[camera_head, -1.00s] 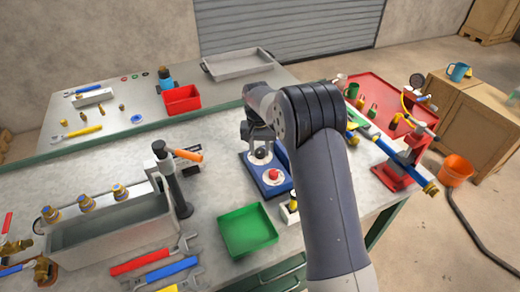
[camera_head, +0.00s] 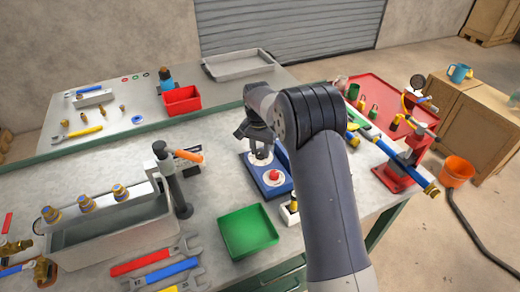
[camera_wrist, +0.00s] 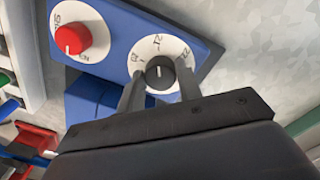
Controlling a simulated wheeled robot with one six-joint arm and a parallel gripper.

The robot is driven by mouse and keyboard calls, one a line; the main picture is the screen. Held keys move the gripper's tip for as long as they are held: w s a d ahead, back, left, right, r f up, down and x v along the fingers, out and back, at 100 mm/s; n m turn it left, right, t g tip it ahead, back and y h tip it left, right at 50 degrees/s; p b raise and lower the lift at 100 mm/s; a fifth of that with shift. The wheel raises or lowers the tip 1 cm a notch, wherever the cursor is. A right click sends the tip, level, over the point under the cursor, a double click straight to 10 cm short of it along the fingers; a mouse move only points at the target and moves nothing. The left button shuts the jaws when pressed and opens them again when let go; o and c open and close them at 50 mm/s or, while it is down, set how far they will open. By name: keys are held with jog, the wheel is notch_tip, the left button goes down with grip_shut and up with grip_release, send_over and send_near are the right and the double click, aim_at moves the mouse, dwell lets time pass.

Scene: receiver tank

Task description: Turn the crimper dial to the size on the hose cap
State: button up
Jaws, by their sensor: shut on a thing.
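The blue crimper box (camera_head: 283,187) stands on the bench. It carries a white dial (camera_wrist: 166,44) with a black knob (camera_wrist: 160,78) and another white dial with a red knob (camera_wrist: 72,39). My gripper (camera_head: 260,154) points down at the crimper, its fingers on either side of the black knob and shut on it. The knob's white line points roughly up in the wrist view, toward a mark that looks like 12; the marks are blurred. A blue hose (camera_head: 395,156) with a gold-coloured end (camera_head: 431,188) lies across the red vise; no size is readable there.
A green tray (camera_head: 248,232) stands in front of the crimper. A grey trough (camera_head: 110,232) with an upright post (camera_head: 172,180) is to the left. A red bin (camera_head: 182,100) and grey tray (camera_head: 237,65) sit on the back table. My arm hides part of the bench's right side.

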aim_at(259, 152)
jog(key=o, duration=1)
jog(key=shift+c, duration=0.2)
jog(key=shift+r, duration=0.1)
notch_tip(259, 152, up, 11)
jog(key=b, duration=0.1)
jog(key=shift+a, duration=0.15)
jog(key=shift+w+f, duration=0.1)
jog(key=shift+f, duration=0.1)
notch_tip(259, 152, down, 11)
jog(key=shift+r+p, duration=0.1)
jog(key=shift+p, duration=0.4)
